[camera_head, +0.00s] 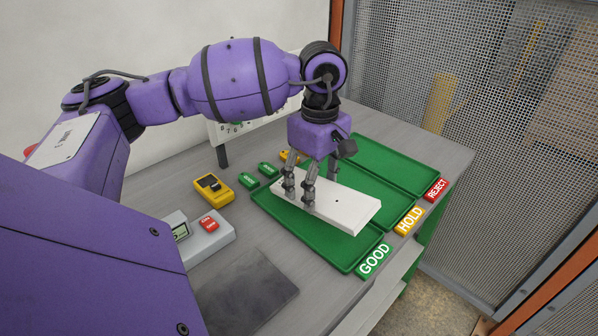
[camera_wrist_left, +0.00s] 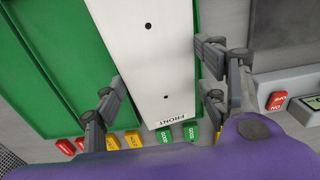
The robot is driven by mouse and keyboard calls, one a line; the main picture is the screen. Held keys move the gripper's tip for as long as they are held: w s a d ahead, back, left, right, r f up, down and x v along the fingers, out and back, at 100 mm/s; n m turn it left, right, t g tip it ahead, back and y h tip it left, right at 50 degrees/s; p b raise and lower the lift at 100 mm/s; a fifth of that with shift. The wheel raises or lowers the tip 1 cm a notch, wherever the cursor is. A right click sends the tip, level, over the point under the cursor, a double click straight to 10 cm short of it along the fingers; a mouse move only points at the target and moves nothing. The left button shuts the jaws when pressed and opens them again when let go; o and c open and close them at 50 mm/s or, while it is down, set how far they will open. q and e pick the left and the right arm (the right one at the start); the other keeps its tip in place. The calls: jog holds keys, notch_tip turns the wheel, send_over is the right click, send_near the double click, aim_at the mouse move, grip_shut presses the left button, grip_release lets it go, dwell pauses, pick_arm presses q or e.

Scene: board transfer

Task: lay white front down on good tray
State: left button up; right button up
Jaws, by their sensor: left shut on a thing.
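A long white board (camera_head: 345,205) with small dark holes lies flat, face up, over the green tray (camera_head: 315,238) labelled GOOD. It also shows in the left wrist view (camera_wrist_left: 155,55), where the word FRONT is printed at its near end. My left gripper (camera_head: 299,200) points down and is shut across the board's width near its left end, one finger on each side in the left wrist view (camera_wrist_left: 163,92). The board hides part of the tray. I cannot tell whether its underside touches the tray floor. My right gripper is not in view.
Green trays labelled HOLD (camera_head: 410,219) and REJECT (camera_head: 437,189) lie beyond the good tray. A yellow device (camera_head: 213,188), small green blocks (camera_head: 249,180) and a grey box with a red button (camera_head: 208,236) stand left. A dark plate (camera_head: 248,290) lies in front.

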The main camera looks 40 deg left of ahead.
pick_arm(q)
jog(key=shift+a, duration=0.35)
jog(key=shift+d+f+b, duration=0.1)
jog(key=shift+f+b, duration=0.35)
jog(key=shift+f, duration=0.45)
notch_tip(320, 180, down, 3)
jog(key=shift+r+b, duration=0.1)
jog(key=shift+b, duration=0.55)
jog(key=shift+f+b, duration=0.3)
jog(key=shift+f, duration=0.3)
jog(key=shift+s+f, duration=0.1)
jog(key=shift+f, duration=0.1)
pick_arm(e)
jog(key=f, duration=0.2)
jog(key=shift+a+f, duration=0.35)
